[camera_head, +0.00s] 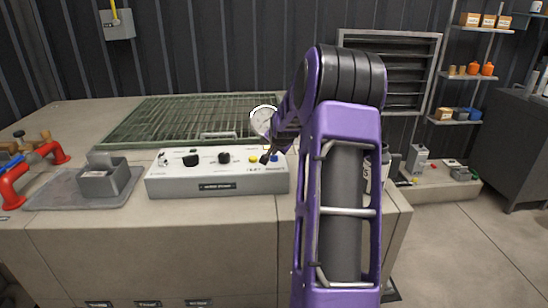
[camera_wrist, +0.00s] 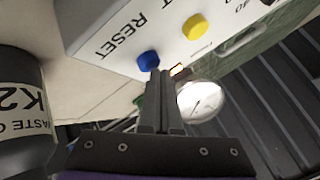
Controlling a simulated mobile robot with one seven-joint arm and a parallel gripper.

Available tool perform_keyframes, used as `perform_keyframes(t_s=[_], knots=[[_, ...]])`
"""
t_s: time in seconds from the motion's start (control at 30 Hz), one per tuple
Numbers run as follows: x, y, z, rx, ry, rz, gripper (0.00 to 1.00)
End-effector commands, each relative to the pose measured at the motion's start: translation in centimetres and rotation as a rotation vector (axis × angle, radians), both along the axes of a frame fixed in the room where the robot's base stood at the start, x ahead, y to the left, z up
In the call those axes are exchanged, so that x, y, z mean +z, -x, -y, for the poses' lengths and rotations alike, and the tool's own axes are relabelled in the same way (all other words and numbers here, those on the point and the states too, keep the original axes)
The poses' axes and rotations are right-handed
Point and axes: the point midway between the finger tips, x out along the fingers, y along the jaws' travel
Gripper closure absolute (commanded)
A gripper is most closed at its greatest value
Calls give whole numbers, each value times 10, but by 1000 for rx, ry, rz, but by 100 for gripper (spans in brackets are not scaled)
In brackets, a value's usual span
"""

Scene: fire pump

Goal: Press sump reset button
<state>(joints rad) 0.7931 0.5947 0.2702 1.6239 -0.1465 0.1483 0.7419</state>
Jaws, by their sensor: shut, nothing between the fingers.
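A white control box (camera_head: 218,178) stands on the counter, with black knobs, a yellow button (camera_head: 253,160) and a blue button (camera_head: 274,158) on its face. In the wrist view the blue button (camera_wrist: 148,59) sits beside the printed word RESET, and the yellow button (camera_wrist: 195,26) is to its upper right. My gripper (camera_wrist: 159,74) is shut and empty, its fingertips close to the blue button; I cannot tell whether they touch it. In the head view my gripper (camera_head: 266,157) is small and dark at the right end of the box, between the yellow and blue buttons.
A round gauge (camera_head: 263,119) stands behind the box; it also shows close to my fingers in the wrist view (camera_wrist: 201,102). A dark labelled canister (camera_wrist: 22,110) is at the left there. A green grating (camera_head: 180,120) lies behind the box. A grey bin (camera_head: 103,180) and red pipework (camera_head: 38,170) are at the left.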

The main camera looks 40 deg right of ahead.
Motion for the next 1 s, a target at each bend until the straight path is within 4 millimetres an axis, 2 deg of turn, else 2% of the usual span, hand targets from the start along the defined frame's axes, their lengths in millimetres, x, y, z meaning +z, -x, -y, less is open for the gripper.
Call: perform_keyframes(t_s=[1.0], knots=[[-8, 0, 0, 1, -1, -2, 100]])
